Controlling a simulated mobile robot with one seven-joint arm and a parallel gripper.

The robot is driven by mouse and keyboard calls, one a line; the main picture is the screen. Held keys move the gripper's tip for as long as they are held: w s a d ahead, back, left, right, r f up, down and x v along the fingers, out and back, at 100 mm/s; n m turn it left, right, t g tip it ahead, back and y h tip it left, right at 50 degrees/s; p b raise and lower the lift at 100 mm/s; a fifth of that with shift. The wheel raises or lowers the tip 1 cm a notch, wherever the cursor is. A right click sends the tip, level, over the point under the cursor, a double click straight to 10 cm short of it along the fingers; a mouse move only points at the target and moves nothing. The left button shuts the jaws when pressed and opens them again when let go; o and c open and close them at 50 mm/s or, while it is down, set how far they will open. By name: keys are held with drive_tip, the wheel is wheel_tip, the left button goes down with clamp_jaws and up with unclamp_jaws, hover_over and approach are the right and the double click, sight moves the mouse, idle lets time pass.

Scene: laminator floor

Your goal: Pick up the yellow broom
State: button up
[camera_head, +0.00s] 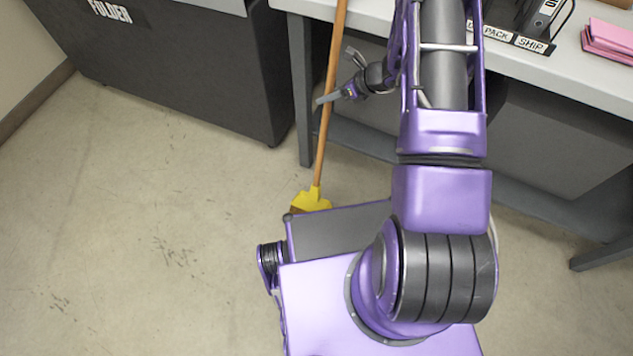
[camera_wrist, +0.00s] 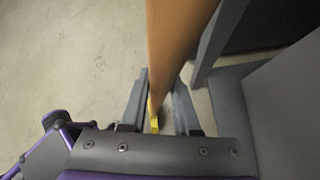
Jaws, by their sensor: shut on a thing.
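The yellow broom (camera_head: 326,120) stands nearly upright, with its wooden handle leaning slightly to the right at the top. Its yellow head (camera_head: 312,200) is low, close to the floor, just behind my base; the base hides its lower edge, so I cannot tell if it touches the floor. My gripper (camera_head: 326,99) is at the handle, below the table top's level. In the wrist view the handle (camera_wrist: 177,45) runs down between the two fingers of my gripper (camera_wrist: 160,88), and the yellow head (camera_wrist: 153,115) shows beyond. The gripper is shut on the handle.
A grey table (camera_head: 560,72) stands behind and right of the broom, its leg (camera_head: 301,95) close to the handle. A dark cabinet marked FOLDER (camera_head: 180,60) is at the left. Pink sheets (camera_head: 608,40) lie on the table. The floor (camera_head: 130,210) at the left is clear.

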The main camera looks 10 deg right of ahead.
sight(329, 81)
clamp_jaws()
wheel_tip(329, 81, up, 10)
drive_tip(key=shift+r+p, duration=0.1)
drive_tip(key=shift+p, duration=0.85)
drive_tip(key=shift+o, duration=1.2)
unclamp_jaws()
clamp_jaws()
